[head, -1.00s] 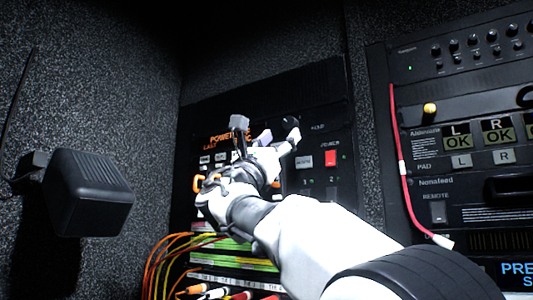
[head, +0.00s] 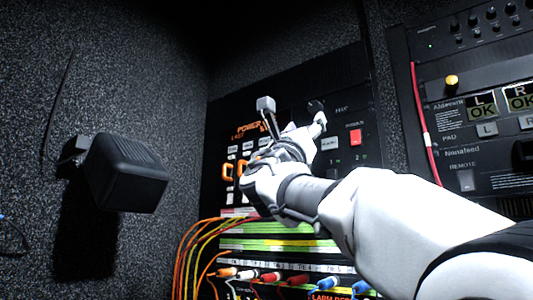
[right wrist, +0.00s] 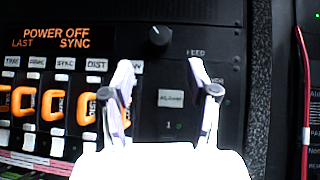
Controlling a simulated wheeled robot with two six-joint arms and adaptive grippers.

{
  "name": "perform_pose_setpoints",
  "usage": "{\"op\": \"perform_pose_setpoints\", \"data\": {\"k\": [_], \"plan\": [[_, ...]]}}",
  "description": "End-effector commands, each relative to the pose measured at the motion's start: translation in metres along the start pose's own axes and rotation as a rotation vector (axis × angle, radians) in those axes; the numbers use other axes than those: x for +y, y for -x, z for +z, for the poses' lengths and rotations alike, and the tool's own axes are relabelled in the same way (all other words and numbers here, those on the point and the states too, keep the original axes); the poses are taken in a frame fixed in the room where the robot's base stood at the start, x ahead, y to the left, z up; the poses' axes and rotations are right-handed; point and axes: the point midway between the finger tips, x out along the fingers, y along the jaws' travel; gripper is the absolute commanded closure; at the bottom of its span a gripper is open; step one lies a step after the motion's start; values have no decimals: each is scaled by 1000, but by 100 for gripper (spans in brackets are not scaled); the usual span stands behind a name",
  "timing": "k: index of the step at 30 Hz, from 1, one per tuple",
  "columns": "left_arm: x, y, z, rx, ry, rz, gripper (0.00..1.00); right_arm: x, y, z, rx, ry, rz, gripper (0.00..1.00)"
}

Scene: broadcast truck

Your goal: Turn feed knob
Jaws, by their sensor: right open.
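The feed knob (right wrist: 159,37) is a round black knob on the black panel, left of a "FEED" label. It also shows in the head view (head: 316,106), just above and behind my right fingertips. My right gripper (right wrist: 162,80) is open and empty, its two white fingers spread and pointing at the panel. In the right wrist view the knob appears above the gap between the fingertips, and nothing is between them. In the head view the right gripper (head: 303,125) covers part of the panel. My left gripper is not in view.
A display (right wrist: 57,36) reads "POWER OFF". Orange switch guards (right wrist: 54,102) line the panel's left. A red button (head: 354,136) is right of the gripper. Cables (head: 185,250) hang below left. A black box (head: 125,172) sticks out from the left wall. A red cable (head: 420,110) hangs at right.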

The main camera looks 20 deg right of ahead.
Motion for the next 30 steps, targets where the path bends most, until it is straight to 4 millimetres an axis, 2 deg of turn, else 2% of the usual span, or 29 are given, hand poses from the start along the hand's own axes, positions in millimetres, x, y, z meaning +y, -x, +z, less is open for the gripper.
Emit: {"op": "perform_pose_setpoints", "data": {"k": [4,9,12,15,22,23,27,30], "plan": [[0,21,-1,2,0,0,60,-2,-24,7,-1,7,6,41],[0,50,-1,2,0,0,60,-2,-60,8,0,7,5,41],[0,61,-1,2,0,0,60,-2,-74,6,0,6,5,41],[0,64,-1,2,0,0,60,0,-80,4,-1,7,6,41],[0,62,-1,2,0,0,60,0,-79,2,-1,6,5,41],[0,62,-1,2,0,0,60,0,-79,2,-2,6,5,48],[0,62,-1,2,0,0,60,0,-79,2,-2,6,5,98],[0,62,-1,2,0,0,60,0,-79,2,-2,6,5,100]]}}
